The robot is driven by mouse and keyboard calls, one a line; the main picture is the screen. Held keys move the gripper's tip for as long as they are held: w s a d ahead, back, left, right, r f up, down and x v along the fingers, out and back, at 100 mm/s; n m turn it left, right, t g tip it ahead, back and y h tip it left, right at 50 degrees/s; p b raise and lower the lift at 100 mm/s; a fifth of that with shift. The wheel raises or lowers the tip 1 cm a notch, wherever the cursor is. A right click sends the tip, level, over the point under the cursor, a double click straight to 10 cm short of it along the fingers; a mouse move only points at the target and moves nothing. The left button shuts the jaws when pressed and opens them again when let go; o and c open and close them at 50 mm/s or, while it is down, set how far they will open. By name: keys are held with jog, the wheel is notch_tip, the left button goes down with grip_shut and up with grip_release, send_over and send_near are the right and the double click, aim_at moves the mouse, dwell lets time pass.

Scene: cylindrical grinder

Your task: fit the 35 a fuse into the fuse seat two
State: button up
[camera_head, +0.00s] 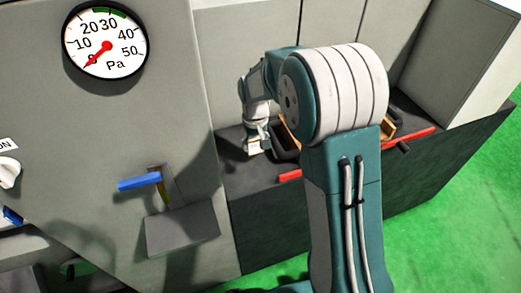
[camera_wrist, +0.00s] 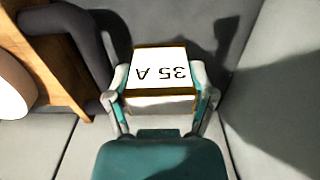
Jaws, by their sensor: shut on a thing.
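My gripper (camera_wrist: 160,106) is shut on the 35 A fuse (camera_wrist: 160,70), a white block with brown end edges and black "35 A" lettering, upside down in the wrist view. The fuse sits between both fingers. In the head view my gripper (camera_head: 255,143) is at the left end of a dark recessed shelf, with a small pale part of the fuse (camera_head: 254,146) showing at its tip. I cannot tell whether the fuse touches the shelf. Fuse seat two cannot be made out in either view.
A wooden object (camera_wrist: 50,60) with a dark curved handle stands close left of my gripper in the wrist view. A red bar (camera_head: 410,136) runs along the shelf's front. A blue lever (camera_head: 139,183) and a pressure gauge (camera_head: 105,41) are on the grey panel at left.

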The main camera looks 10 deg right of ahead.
aim_at(258, 153)
jog(key=shift+d+f, duration=0.3)
jog(key=shift+f, duration=0.4)
notch_tip(258, 153, down, 2)
jog(key=shift+d+f, duration=0.1)
jog(key=shift+f, duration=0.4)
jog(key=shift+a, duration=0.2)
jog(key=o, duration=1.1)
jog(key=shift+o, duration=0.2)
